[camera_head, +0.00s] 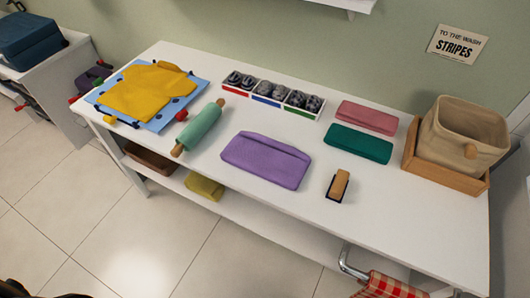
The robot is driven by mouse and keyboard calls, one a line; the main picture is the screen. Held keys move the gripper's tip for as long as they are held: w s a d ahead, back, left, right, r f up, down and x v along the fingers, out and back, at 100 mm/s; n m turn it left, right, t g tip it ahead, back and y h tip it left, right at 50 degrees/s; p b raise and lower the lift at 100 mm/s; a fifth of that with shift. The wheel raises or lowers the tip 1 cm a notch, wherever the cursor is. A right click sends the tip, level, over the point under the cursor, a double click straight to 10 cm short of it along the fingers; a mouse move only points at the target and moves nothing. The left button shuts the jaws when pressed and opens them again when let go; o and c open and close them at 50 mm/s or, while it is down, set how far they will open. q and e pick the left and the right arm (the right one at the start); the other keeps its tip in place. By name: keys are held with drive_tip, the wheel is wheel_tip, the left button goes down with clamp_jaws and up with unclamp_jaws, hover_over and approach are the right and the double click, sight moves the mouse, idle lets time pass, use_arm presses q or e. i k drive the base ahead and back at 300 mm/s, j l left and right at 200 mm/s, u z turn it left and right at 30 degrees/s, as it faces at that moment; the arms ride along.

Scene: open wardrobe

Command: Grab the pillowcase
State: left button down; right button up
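A folded purple cloth (266,160), which looks most like the pillowcase, lies flat on the white table (225,215) near its front middle. A folded pink cloth (367,117) and a folded dark green cloth (358,144) lie behind it to the right. I cannot tell for certain from looks alone which folded piece is the pillowcase. Neither of my grippers can be made out in the head view. A dark shape at the bottom left corner is too cut off to identify.
A green rolling pin (199,126) lies left of the purple cloth, a wooden-handled brush (338,186) to its right. A yellow garment (147,91) lies on a blue mat (104,88). A sectioned tray (270,98) stands behind; a beige bin (462,135) stands right. Red checked cloth (388,287) hangs in front.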

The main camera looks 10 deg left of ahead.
sight(274, 144)
drive_tip(key=l+z, duration=0.25)
drive_tip(key=l, duration=0.4)
drive_tip(key=l+z, duration=0.25)
drive_tip(key=l, duration=0.45)
